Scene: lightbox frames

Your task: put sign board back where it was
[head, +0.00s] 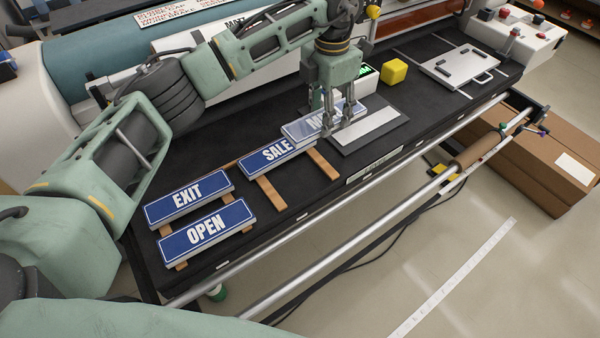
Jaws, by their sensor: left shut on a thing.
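My left gripper (337,122) points down, shut on a blue sign board (300,129) with white letters starting with "M"; the fingers hide the rest of the word. The board is at the far right end of the SALE sign (277,155), partly over the grey plate with a white strip (370,130). I cannot tell whether it touches the plate or hangs just above it. The SALE sign lies on two wooden slats (271,194). The EXIT sign (187,196) and OPEN sign (206,230) lie on slats at the left. My right gripper is out of view.
A yellow cube (393,71) and a white panel with a handle (458,67) are on the black table (330,208) farther right. A small green-lit display (364,72) is behind the gripper. Metal rails (330,237) run along the front edge. Cardboard boxes (545,160) stand at right.

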